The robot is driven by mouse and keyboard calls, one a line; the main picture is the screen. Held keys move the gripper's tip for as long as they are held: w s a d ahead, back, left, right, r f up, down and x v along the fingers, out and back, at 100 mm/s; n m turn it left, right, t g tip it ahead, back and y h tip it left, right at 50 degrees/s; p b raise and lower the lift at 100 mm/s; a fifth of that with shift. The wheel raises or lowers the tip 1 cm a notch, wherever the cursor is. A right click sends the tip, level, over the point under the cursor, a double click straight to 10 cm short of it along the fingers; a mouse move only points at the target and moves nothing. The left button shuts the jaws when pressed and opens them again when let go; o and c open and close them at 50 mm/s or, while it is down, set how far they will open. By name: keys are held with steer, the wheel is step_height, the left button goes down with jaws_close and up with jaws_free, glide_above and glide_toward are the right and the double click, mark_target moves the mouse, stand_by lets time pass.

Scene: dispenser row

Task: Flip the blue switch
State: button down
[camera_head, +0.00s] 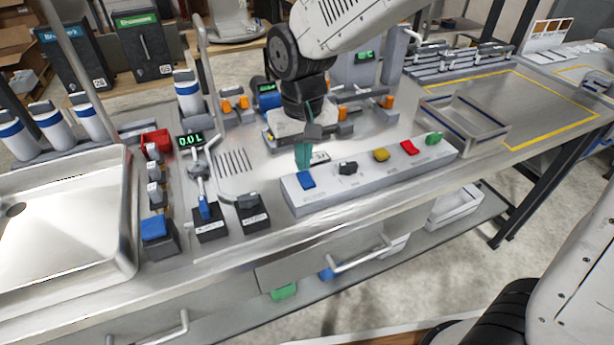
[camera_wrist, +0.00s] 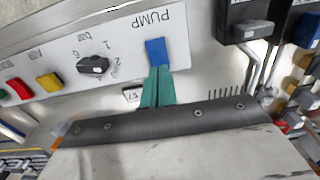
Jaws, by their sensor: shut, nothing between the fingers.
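The blue switch (camera_head: 306,180) is a small rocker at the left end of the long white control panel (camera_head: 345,192). In the wrist view the blue switch (camera_wrist: 155,51) sits beside the printed word PUMP. My gripper (camera_head: 302,166) points down with its teal fingers together and nothing between them. In the wrist view the tips of my gripper (camera_wrist: 158,72) are right at the edge of the blue switch. I cannot tell whether they touch it. The fingertips may hide a small part of the switch.
The panel also carries a black knob (camera_head: 348,168), a yellow button (camera_head: 381,155), a red button (camera_head: 409,148) and a green button (camera_head: 434,138). Black valve blocks with levers (camera_head: 252,212) stand left of the panel. A metal tray (camera_head: 465,122) lies to the right.

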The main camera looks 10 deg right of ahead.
mark_target(316, 188)
steer(key=shift+f, duration=0.9)
steer(key=shift+r, duration=3.55)
steer(key=s+d+r+m+t, duration=0.1)
steer(key=s+d+r+m, duration=0.2)
steer(key=s+d, duration=1.6)
steer(key=shift+s+d+r, duration=0.25)
steer(key=shift+d+r, duration=0.3)
steer(key=shift+d, duration=0.4)
